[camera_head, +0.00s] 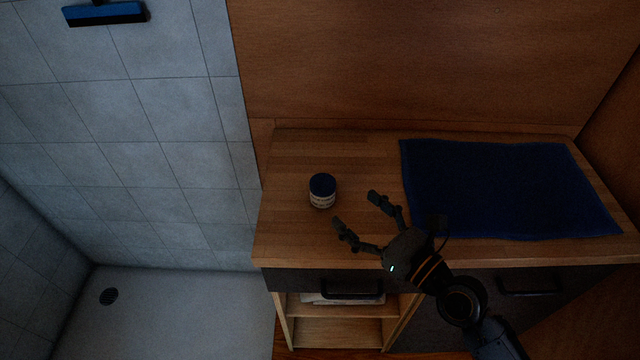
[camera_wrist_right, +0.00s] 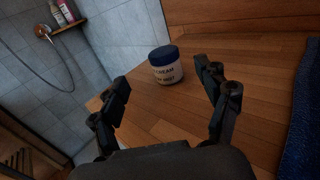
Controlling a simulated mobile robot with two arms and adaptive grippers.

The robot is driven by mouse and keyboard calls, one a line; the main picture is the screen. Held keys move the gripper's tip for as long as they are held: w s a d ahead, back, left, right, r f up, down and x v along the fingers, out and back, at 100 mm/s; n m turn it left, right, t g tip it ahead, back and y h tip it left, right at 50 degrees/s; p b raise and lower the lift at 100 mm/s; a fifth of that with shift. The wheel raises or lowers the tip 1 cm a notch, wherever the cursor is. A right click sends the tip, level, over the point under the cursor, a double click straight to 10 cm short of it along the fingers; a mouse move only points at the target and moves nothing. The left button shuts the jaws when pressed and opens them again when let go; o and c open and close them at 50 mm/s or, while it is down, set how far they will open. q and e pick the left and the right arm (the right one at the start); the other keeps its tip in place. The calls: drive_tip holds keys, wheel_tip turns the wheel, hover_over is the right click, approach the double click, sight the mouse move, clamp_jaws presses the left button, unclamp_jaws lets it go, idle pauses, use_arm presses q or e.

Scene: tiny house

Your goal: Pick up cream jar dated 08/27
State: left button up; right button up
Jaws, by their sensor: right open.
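A small cream jar (camera_head: 322,191) with a dark blue lid and a pale label stands upright on the wooden counter (camera_head: 290,228), near its left end. In the right wrist view the jar (camera_wrist_right: 166,66) shows dark lettering that includes "CREAM"; the date is too small to read surely. My right gripper (camera_head: 355,208) is open and empty, just to the right of the jar and pointing toward it. In the right wrist view the jar appears beyond and between the two open fingers (camera_wrist_right: 165,82), not touching them. My left gripper is not in view.
A dark blue towel (camera_head: 510,190) lies flat on the counter's right part. Below are drawers with handles and an open shelf (camera_head: 340,332). To the left is a tiled shower area with a floor drain (camera_head: 108,297). The counter around the jar is clear.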

sight(332, 191)
drive_tip(key=x, duration=0.4)
drive_tip(key=shift+w+a, duration=0.15)
drive_tip(key=shift+w, duration=0.05)
drive_tip(key=x, duration=0.5)
drive_tip(key=shift+w+a+f+p, duration=0.15)
drive_tip(key=shift+w+f+p, duration=0.2)
drive_tip(key=shift+f, duration=0.05)
drive_tip(key=c, duration=1.3)
